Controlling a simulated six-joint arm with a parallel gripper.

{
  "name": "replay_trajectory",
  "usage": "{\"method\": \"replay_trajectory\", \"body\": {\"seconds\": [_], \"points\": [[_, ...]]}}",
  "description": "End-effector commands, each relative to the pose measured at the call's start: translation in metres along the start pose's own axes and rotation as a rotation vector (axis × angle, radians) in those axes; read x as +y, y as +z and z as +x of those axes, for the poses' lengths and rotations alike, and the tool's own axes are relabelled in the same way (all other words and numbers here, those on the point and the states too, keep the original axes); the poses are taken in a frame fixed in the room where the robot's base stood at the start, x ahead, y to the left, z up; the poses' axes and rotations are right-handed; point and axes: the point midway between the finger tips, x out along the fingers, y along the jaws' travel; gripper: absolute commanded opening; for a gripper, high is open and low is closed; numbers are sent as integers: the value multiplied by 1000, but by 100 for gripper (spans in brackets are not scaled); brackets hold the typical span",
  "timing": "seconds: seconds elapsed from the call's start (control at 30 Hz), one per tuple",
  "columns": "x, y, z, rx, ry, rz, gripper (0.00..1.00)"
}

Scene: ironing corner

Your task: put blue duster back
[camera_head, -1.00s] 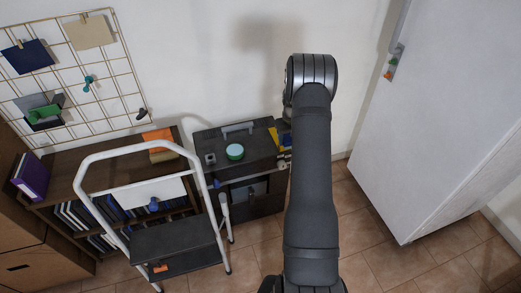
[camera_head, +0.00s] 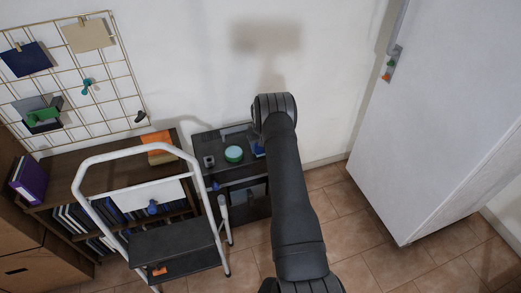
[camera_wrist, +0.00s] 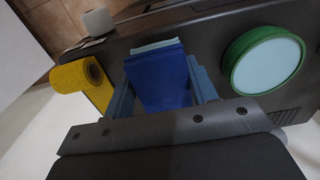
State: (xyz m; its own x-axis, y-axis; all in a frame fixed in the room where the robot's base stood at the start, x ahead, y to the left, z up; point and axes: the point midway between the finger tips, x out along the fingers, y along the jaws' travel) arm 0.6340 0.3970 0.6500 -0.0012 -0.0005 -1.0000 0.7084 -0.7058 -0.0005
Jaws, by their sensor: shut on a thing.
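The blue duster (camera_wrist: 158,78) is a dark blue block with a pale light-blue far edge. It sits between the two blue fingers of my gripper (camera_wrist: 163,92), which is shut on it. In the head view a bit of the blue duster (camera_head: 258,150) shows just left of my arm; my arm hides the gripper there. The duster is over the dark cabinet top (camera_head: 212,142), between a yellow roll and a round green tin. I cannot tell whether its far end touches the surface.
The green tin with a pale lid (camera_wrist: 265,62) is close on the right in the wrist view. The yellow roll (camera_wrist: 80,76) is close on the left, with a small white roll (camera_wrist: 98,22) beyond. A white-framed step stool (camera_head: 178,245) stands in front of the shelf.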

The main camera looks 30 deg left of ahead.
Motion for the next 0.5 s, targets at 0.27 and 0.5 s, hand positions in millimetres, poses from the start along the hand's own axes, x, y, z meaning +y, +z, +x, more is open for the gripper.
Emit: {"method": "replay_trajectory", "body": {"seconds": [0.27,0.5], "points": [[0,0,15,1,0,0,30],[1,0,18,1,0,0,58]]}}
